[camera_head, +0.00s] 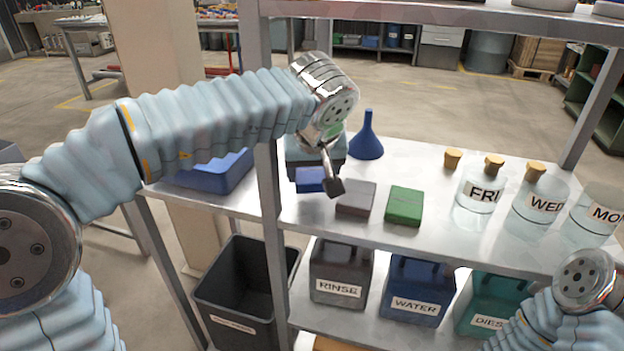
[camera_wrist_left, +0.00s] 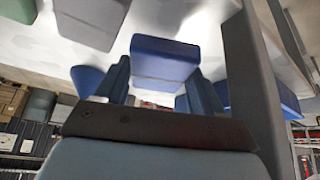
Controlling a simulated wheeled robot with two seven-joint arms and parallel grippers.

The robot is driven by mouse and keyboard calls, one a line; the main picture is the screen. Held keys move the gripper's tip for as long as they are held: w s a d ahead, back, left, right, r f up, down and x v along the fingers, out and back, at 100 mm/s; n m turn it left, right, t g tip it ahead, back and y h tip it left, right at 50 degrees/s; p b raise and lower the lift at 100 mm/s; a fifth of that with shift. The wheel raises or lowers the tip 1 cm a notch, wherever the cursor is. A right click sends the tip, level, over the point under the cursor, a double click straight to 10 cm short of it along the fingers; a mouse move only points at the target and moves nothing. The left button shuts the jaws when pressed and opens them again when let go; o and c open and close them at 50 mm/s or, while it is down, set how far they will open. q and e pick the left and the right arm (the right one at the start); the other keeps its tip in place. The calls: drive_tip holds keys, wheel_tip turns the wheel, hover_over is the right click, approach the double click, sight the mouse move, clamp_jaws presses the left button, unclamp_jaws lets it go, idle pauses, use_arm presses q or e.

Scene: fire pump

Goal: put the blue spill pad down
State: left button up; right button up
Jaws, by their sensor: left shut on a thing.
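The blue spill pad (camera_head: 309,180) is at the upper shelf's left part, beside a grey pad (camera_head: 356,197) and a green pad (camera_head: 404,205). My left gripper (camera_head: 328,182) reaches down over it and is shut on it; one dark finger shows at its right side. In the left wrist view the blue pad (camera_wrist_left: 165,62) sits between the two fingers of my left gripper (camera_wrist_left: 160,88), close above or on the shelf; I cannot tell whether it touches. My right arm shows at the lower right, but its gripper is out of view.
A blue funnel (camera_head: 366,136) stands behind the pads, and a blue tray (camera_head: 215,176) lies left of the shelf post (camera_head: 268,200). Corked glass jars (camera_head: 478,192) stand to the right. Labelled containers (camera_head: 340,275) fill the lower shelf, with a dark bin (camera_head: 240,310) at left.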

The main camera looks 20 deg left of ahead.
sight(313, 176)
use_arm(q)
drive_tip(key=shift+w+a, duration=0.1)
drive_tip(key=shift+w, duration=0.3)
drive_tip(key=shift+f, duration=1.75)
drive_tip(key=o, duration=0.7)
drive_tip(key=shift+f, duration=0.15)
drive_tip(key=shift+c, duration=0.2)
drive_tip(key=v, duration=1.2)
